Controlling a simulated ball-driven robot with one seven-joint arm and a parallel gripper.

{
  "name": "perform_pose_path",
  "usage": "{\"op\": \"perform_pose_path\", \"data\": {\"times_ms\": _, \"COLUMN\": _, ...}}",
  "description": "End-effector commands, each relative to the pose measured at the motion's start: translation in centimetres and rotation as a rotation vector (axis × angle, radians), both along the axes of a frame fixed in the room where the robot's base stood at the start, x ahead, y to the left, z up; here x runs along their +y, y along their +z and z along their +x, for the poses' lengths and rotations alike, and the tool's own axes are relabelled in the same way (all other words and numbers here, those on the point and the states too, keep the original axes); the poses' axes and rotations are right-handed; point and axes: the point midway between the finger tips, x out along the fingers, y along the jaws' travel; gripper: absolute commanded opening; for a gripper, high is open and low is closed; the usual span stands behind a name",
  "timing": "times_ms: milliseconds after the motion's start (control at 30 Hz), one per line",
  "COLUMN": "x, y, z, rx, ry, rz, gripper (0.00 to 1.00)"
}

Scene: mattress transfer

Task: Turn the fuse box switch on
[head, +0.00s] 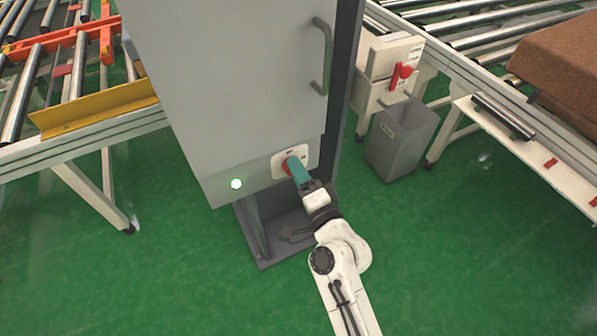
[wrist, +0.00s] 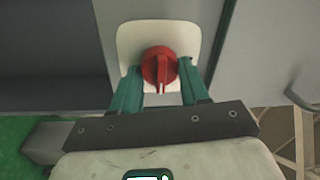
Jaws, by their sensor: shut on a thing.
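The grey fuse box cabinet (head: 240,80) stands upright in the middle of the head view. Its red rotary switch (wrist: 160,67) sits on a pale square plate (wrist: 130,40) low on the front. In the wrist view the switch's raised grip runs nearly vertical. My gripper (head: 293,166) reaches the switch from the front. Its two green fingers (wrist: 158,80) are on either side of the red knob and shut on it. In the head view the fingers hide part of the knob.
Roller conveyors stand left (head: 60,80) and right (head: 480,40). A grey bin (head: 402,138) and a white box with a red handle (head: 400,75) are right of the cabinet. A brown mattress (head: 560,62) lies at far right. Green floor in front is clear.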

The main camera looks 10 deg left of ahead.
Motion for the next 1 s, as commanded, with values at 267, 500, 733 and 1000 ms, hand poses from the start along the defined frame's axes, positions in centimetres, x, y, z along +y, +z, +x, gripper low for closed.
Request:
{"op": "perform_pose_path", "data": {"times_ms": 267, "x": -0.1, "y": -0.1, "z": 0.0, "rx": 0.002, "ry": -0.002, "rz": 0.001, "gripper": 0.58}}
{"op": "perform_pose_path", "data": {"times_ms": 500, "x": 0.0, "y": 0.0, "z": 0.0, "rx": 0.001, "ry": -0.001, "rz": 0.0, "gripper": 0.7}}
{"op": "perform_pose_path", "data": {"times_ms": 733, "x": -0.4, "y": -0.2, "z": -0.5, "rx": 0.001, "ry": 0.0, "rz": -0.001, "gripper": 0.7}}
{"op": "perform_pose_path", "data": {"times_ms": 1000, "x": -2.9, "y": -0.8, "z": -4.2, "rx": 0.002, "ry": -0.002, "rz": 0.0, "gripper": 0.7}}
